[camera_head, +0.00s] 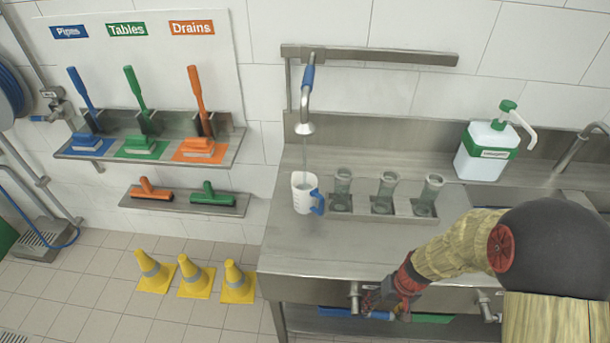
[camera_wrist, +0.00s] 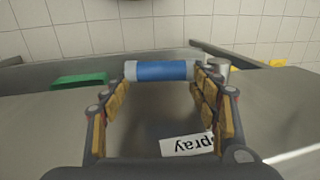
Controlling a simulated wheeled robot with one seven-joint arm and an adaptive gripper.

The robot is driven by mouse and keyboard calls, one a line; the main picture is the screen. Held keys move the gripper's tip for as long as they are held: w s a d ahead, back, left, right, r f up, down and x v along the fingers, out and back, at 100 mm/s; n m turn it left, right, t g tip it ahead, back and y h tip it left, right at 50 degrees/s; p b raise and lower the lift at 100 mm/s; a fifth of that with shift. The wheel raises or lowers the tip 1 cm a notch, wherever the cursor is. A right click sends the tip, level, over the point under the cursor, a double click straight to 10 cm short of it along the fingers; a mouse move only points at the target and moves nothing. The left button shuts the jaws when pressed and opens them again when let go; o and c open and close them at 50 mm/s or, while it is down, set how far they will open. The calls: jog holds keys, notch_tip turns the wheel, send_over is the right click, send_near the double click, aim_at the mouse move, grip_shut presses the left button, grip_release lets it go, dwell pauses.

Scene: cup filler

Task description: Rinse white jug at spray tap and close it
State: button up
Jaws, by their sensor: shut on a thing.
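The white jug (camera_head: 303,192) with a blue handle stands upright on the steel counter. The spray tap (camera_head: 305,127), with a blue grip, hangs above it. A faint thin streak shows between the spray head and the jug, as of running water. My gripper (camera_head: 388,305) is low at the counter's front edge, beside a valve with a blue lever handle (camera_head: 380,315). In the wrist view the blue handle (camera_wrist: 162,70) lies crosswise between my fingers, which are shut on it. A label reading "spray" (camera_wrist: 187,144) shows upside down below it. The jug's inside is too small to judge.
Several clear glasses (camera_head: 382,194) stand in a steel rack right of the jug. A white and green pump bottle (camera_head: 487,150) stands further right. Another valve (camera_head: 487,305) sits on the counter front to the right. Yellow cones (camera_head: 195,280) stand on the floor at left.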

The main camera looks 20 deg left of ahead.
jog(key=shift+s+a+r+p, duration=0.15)
jog(key=shift+s+p, duration=0.1)
jog(key=shift+p, duration=0.3)
jog(key=o, duration=0.8)
jog(key=shift+o, duration=1.2)
jog(key=shift+a, duration=0.15)
jog(key=shift+o, duration=1.4)
jog(key=shift+w, duration=0.15)
jog(key=shift+r, duration=0.1)
notch_tip(320, 180, up, 12)
jog(key=d, duration=0.1)
jog(key=shift+w+d, duration=0.25)
jog(key=shift+d, duration=0.15)
